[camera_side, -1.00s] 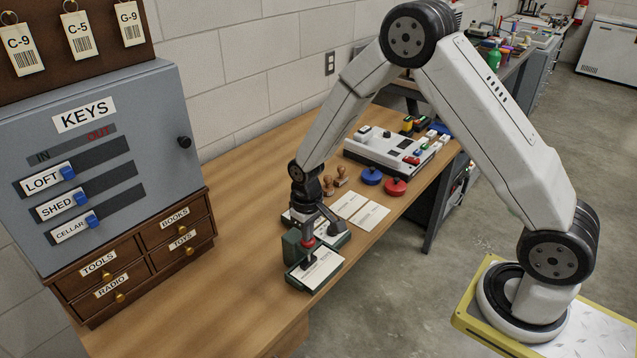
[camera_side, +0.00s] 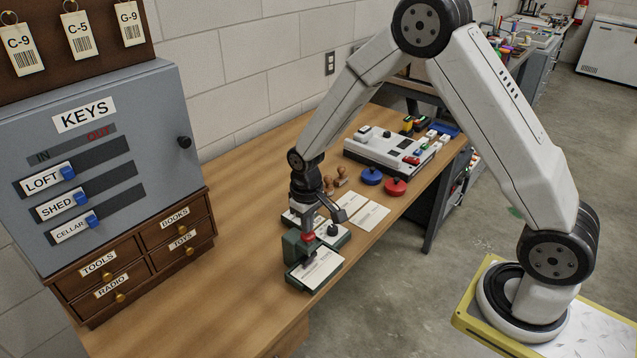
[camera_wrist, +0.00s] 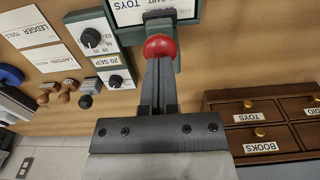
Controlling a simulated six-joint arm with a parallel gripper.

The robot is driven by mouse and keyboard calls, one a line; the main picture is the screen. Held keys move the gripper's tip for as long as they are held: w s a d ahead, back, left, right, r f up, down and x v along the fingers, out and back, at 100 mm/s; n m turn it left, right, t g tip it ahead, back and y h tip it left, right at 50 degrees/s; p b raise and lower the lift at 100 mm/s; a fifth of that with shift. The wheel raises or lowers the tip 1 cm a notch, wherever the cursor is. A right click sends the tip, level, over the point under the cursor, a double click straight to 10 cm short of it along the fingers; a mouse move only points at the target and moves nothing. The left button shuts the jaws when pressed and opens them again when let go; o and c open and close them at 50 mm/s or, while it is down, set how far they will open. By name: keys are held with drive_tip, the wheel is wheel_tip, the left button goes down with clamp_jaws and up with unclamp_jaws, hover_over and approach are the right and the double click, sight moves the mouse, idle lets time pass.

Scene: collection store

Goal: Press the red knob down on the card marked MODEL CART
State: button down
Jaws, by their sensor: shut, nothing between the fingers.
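The red knob (camera_side: 307,238) sits on top of a dark green press (camera_side: 292,248) near the front of the table. A white card (camera_side: 318,270) lies on the press base; its print is too small to read there. In the wrist view the red knob (camera_wrist: 160,46) is beyond my fingertips, and the card (camera_wrist: 128,10) is cut off by the top edge, with TOYS legible. MODEL CART is not readable. My gripper (camera_wrist: 159,64) is shut and empty, its fingertips right above the knob; I cannot tell whether they touch it.
Beside the press stands a green and white date unit (camera_wrist: 104,42) with black dials, reading 20 SEP. Two white cards (camera_side: 360,212), wooden stamps (camera_side: 341,176) and blue and red pads (camera_side: 396,187) lie behind. A drawer cabinet (camera_side: 130,262) stands left; the table between is clear.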

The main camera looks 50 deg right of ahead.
drive_tip(key=shift+r, duration=2.7)
drive_tip(key=shift+s, duration=0.1)
drive_tip(key=shift+s+r, duration=0.4)
drive_tip(key=shift+s, duration=0.15)
drive_tip(key=s+r+t, duration=0.2)
drive_tip(key=s+r, duration=0.1)
drive_tip(key=s, duration=1)
drive_tip(key=shift+s+d+r+t, duration=0.25)
drive_tip(key=shift+s+r+t, duration=0.05)
drive_tip(key=shift+s+r, duration=0.1)
